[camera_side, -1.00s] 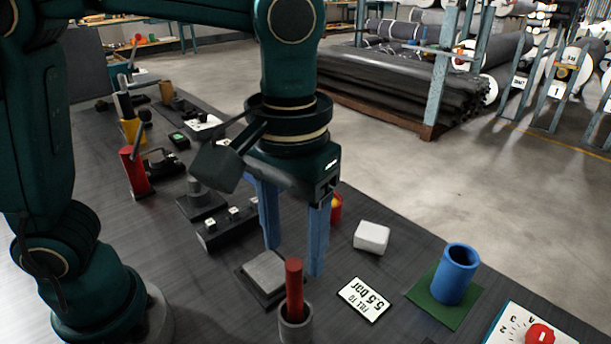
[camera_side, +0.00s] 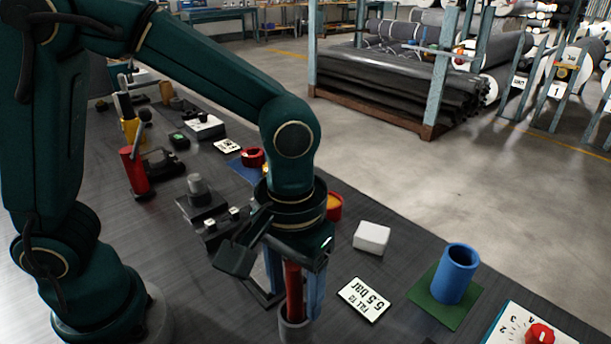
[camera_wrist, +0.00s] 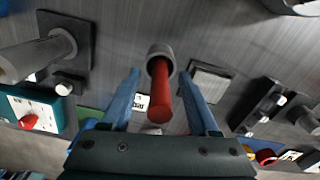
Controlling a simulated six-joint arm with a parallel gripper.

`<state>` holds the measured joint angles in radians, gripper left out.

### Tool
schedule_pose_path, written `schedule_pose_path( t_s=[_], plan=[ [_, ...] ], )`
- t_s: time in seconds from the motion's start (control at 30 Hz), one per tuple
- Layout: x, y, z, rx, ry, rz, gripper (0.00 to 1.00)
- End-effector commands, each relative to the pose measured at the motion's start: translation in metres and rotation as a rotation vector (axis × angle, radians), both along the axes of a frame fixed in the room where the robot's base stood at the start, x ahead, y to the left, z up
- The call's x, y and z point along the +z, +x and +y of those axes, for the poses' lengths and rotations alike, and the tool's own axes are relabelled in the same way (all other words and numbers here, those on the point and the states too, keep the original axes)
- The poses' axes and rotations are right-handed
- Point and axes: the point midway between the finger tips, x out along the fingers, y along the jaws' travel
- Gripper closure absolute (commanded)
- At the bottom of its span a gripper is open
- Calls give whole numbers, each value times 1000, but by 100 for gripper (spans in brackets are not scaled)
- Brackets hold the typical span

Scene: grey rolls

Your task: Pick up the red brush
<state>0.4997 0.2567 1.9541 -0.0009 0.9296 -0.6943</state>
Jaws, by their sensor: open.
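The red brush (camera_side: 293,290) stands upright in a grey cup (camera_side: 295,328) near the front of the table in the side view. My gripper (camera_side: 292,293) is open, with its blue fingers lowered on either side of the brush. In the wrist view the red brush (camera_wrist: 160,92) shows between the two open fingers of my gripper (camera_wrist: 162,85), with a gap on both sides. The grey cup (camera_wrist: 160,56) is around its far end. The brush's lower end is hidden in the cup.
A white block (camera_side: 371,238), a pressure card (camera_side: 363,299) and a blue cup (camera_side: 456,272) on a green mat (camera_side: 424,297) are to the right. A dial panel (camera_side: 528,328) is at the front right. A dark switch block (camera_side: 216,232) is to the left.

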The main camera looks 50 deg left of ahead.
Motion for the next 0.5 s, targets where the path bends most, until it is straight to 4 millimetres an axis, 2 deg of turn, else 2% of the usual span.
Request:
schedule_pose_path(
  t_s=[0.07,0.2,0.23,0.5],
  plan=[
    [0,0,0,0,0,0,39],
    [0,0,0,0,0,0,93],
    [0,0,0,0,0,0,100],
    [1,0,0,0,0,0,100]
  ],
)
